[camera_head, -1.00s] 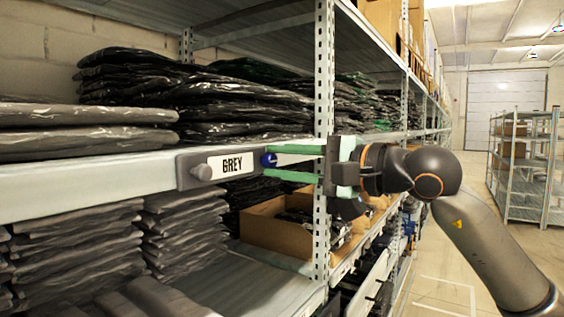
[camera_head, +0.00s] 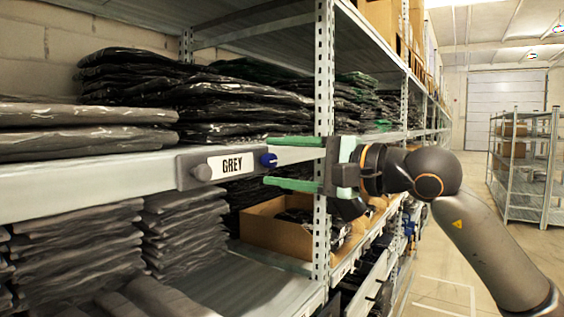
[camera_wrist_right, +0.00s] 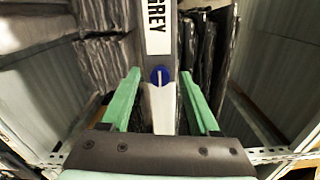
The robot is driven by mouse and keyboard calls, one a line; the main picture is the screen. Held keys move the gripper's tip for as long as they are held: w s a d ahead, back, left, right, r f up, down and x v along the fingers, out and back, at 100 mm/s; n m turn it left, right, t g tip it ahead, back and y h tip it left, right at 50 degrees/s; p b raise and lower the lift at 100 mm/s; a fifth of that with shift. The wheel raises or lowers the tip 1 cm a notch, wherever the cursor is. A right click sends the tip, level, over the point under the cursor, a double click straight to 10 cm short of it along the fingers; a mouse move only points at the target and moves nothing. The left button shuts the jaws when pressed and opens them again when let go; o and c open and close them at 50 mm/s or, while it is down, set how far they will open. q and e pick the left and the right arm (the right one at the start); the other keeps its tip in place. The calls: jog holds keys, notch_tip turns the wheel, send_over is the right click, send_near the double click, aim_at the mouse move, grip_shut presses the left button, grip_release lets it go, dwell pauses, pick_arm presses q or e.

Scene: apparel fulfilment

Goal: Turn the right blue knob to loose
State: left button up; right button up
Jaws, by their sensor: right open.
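The right blue knob (camera_head: 268,160) sits at the right end of the label holder, beside the white GREY label (camera_head: 231,165), on the shelf's front edge. In the right wrist view the blue knob (camera_wrist_right: 160,76) carries a light mark that stands upright in that view. My right gripper (camera_head: 268,163) is open, with its two green fingers spread above and below the knob. In the right wrist view the fingers (camera_wrist_right: 160,82) lie on both sides of the knob, apart from it. My left gripper is not in view.
Stacks of dark bagged garments (camera_head: 200,100) lie on the shelf behind the label. A perforated metal upright (camera_head: 323,120) stands close behind my right gripper. A cardboard box (camera_head: 270,232) sits on the shelf below.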

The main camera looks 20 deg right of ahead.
pick_arm(q)
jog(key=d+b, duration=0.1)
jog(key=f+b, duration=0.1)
jog(key=b, duration=0.1)
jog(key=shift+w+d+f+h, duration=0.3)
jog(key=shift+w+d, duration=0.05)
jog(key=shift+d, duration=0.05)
pick_arm(e)
jog(key=v, duration=1.2)
jog(key=shift+s+d, duration=0.2)
jog(key=shift+s, duration=0.05)
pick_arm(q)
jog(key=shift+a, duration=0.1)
pick_arm(e)
jog(key=shift+w+a, duration=0.1)
